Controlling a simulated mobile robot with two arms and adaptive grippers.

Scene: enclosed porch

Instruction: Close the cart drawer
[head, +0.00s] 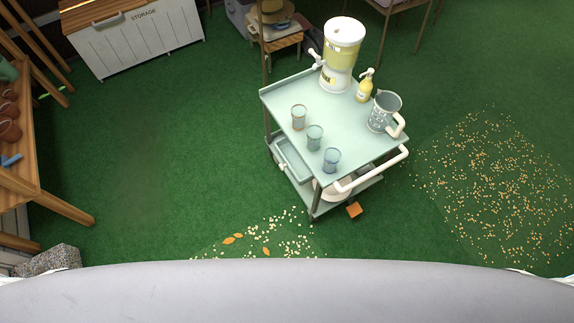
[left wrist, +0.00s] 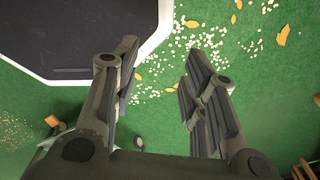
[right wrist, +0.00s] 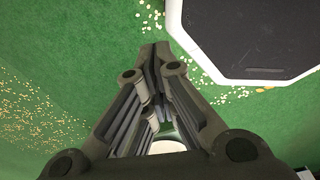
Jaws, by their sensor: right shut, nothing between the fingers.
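The cart (head: 352,112) is pale green, with a flat top and a white push handle (head: 372,170) at its front right. Its drawer (head: 292,160) shows below the top on the left side. It stands out past the top's edge, with its open inside visible. My left gripper (left wrist: 160,52) is open and empty above the green floor in the left wrist view. My right gripper (right wrist: 156,50) is shut with nothing in it, also over the floor. Neither gripper shows in the head view, so both appear away from the drawer.
An orange block (head: 354,210) lies by the cart. A wooden shelf (head: 22,150) is left; the floor between is clear.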

